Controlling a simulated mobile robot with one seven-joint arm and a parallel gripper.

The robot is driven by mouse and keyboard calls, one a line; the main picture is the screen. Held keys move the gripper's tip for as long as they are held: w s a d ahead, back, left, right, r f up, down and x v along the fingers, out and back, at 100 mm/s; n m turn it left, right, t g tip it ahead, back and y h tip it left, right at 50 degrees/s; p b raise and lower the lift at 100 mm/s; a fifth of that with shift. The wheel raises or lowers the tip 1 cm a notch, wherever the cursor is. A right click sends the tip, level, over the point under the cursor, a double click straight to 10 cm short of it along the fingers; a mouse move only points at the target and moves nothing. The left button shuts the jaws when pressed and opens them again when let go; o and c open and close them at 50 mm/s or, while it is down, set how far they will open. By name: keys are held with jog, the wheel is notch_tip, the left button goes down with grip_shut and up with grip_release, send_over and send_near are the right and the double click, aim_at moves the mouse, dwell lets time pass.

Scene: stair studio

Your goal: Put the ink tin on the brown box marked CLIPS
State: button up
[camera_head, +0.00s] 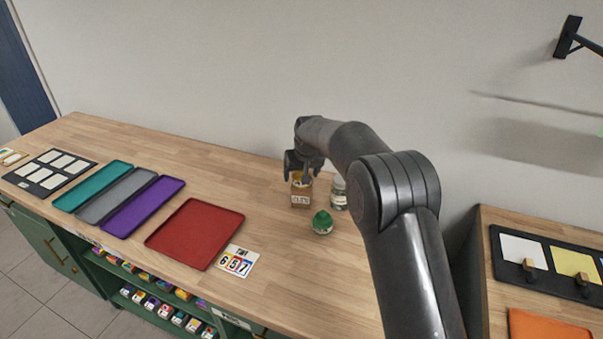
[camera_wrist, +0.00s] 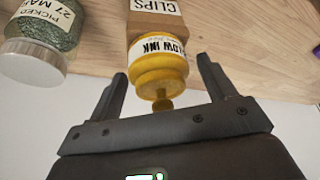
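The yellow ink tin (camera_wrist: 160,68) has a white label reading "LOW INK" and a small knob on its lid. It appears to stand upright on the brown box marked CLIPS (camera_wrist: 155,12). In the head view the box (camera_head: 301,198) stands on the wooden counter, and a bit of the yellow tin (camera_head: 297,176) shows above it, partly hidden by my gripper (camera_head: 299,178). In the wrist view my gripper (camera_wrist: 162,88) is open. Its fingers are on either side of the tin's lid end, with visible gaps between them and the tin.
A glass jar (camera_head: 338,194) stands close right of the box; its wrist view (camera_wrist: 38,45) shows green contents. A green round object (camera_head: 322,222) sits in front. A red tray (camera_head: 196,234) and a number card (camera_head: 237,261) lie left. The counter behind the trays is clear.

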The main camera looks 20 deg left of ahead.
jog(key=shift+r, duration=0.1)
jog(key=v, duration=1.2)
jog(key=s+d+r+m, duration=0.1)
jog(key=s+d+r, duration=0.3)
jog(key=d, duration=0.5)
jog(key=s+d+r+m+t+h, duration=0.1)
jog(key=s+d+r, duration=0.35)
jog(key=d, duration=0.45)
jog(key=s+d+r+m, duration=0.2)
jog(key=s+d+r, duration=0.15)
jog(key=d, duration=0.65)
jog(key=s+d+f+m, duration=0.1)
jog(key=s+d+f, duration=0.1)
jog(key=s+d, duration=0.3)
jog(key=s+d+f+m+h, duration=0.1)
jog(key=s+d+f, duration=0.2)
jog(key=s, duration=0.8)
jog(key=s+d+f+m+t+h, duration=0.1)
jog(key=s+d+f, duration=0.1)
jog(key=s+d, duration=0.5)
jog(key=shift+s+d+f+m, duration=0.3)
jog(key=shift+s+f, duration=0.1)
jog(key=shift+s, duration=0.1)
